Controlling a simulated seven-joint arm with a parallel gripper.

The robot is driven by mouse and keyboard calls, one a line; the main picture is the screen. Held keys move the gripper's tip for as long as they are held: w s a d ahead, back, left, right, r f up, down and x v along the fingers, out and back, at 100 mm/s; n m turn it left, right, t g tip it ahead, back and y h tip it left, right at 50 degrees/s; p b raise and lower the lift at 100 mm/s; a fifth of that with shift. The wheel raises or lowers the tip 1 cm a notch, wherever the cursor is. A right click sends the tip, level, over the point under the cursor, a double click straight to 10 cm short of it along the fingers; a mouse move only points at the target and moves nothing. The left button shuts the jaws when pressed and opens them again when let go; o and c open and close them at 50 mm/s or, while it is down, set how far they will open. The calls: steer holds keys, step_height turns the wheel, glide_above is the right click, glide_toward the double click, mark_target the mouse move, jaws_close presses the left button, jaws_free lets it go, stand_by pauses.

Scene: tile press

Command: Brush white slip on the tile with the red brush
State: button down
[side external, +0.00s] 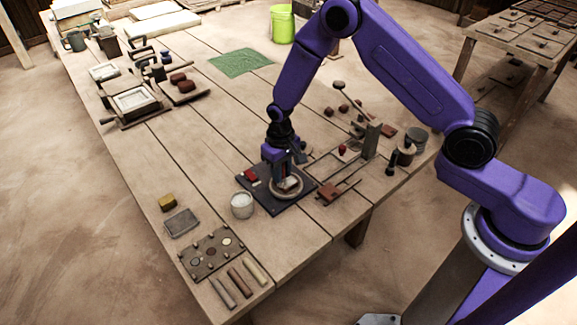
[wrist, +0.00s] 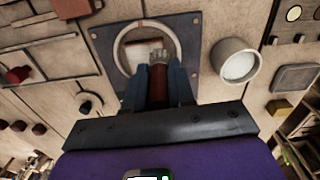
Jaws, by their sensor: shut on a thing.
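My gripper (wrist: 160,84) is shut on the red brush (wrist: 158,73), bristles pointing away from the jaws. The bristle tips are over the tile (wrist: 136,54), inside a pale ring (wrist: 122,63) on a dark board (wrist: 194,27). The tile looks pale with a reddish-brown part; the brush and fingers hide some of it. I cannot tell whether the bristles touch it. In the side external view my gripper (side external: 285,178) is low over the ring (side external: 287,194). The cup of white slip (side external: 242,205) stands just left of the board; it also shows in the wrist view (wrist: 237,65).
A frame with a lever (side external: 350,160) stands close on the right. A grey slab (side external: 182,223), a yellow block (side external: 167,202) and a peg board (side external: 211,253) lie toward the near left. The table between is bare.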

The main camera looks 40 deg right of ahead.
steer(key=shift+a, duration=0.8)
steer(key=shift+w+d, duration=0.25)
steer(key=shift+w, duration=0.15)
steer(key=shift+s+d, duration=0.1)
steer(key=shift+d, duration=3)
steer(key=shift+a, duration=3.4)
step_height(320, 180, up, 8)
steer(key=shift+d, duration=0.15)
